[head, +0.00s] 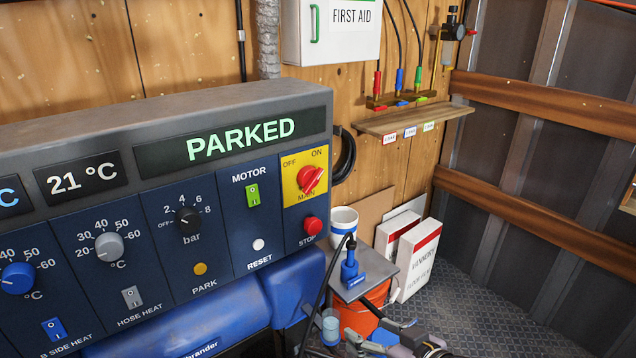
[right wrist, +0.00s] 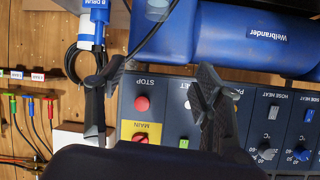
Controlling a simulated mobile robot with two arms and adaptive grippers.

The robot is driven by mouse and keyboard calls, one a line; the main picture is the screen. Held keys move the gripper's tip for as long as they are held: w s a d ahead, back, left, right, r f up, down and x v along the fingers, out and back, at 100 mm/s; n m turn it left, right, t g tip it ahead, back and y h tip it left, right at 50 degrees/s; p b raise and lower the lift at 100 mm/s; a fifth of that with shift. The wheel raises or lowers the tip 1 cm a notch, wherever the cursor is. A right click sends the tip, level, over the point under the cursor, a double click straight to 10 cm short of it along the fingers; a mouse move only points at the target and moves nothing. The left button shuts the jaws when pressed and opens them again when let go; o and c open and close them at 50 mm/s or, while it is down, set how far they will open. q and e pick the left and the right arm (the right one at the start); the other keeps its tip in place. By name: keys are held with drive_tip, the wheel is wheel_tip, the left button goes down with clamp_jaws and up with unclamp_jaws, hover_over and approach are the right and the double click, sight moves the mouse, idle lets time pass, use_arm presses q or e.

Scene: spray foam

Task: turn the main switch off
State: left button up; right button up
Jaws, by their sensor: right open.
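The main switch (head: 311,178) is a red rotary knob on a yellow plate marked OFF, ON and MAIN, at the right end of the control panel in the head view. Its handle slants up to the right, toward ON. In the right wrist view the main switch (right wrist: 141,138) appears upside down, partly covered by my gripper's dark body. My right gripper (head: 398,336) is low in the head view, below and to the right of the panel, apart from the switch. Its fingers (right wrist: 160,75) are spread with nothing between them. My left gripper is out of view.
The red STOP button (head: 312,225) sits just below the switch; the green MOTOR switch (head: 253,195) is left of it. A blue plug (head: 350,268) with a black cable stands on a grey shelf above an orange bucket (head: 362,314). The display reads PARKED.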

drive_tip(key=w+r+n+t+y, duration=0.1)
drive_tip(key=w+r+y, duration=0.3)
drive_tip(key=r, duration=0.6)
drive_tip(key=t+y, duration=0.1)
drive_tip(key=t, duration=0.1)
approach(317, 180)
drive_tip(key=p+x, duration=0.4)
drive_tip(key=x, duration=0.5)
drive_tip(key=shift+w+a+p, duration=0.2)
drive_tip(key=shift+a+p, duration=0.05)
drive_tip(key=shift+p, duration=0.05)
drive_tip(key=c, duration=1.1)
drive_tip(key=shift+c, duration=0.2)
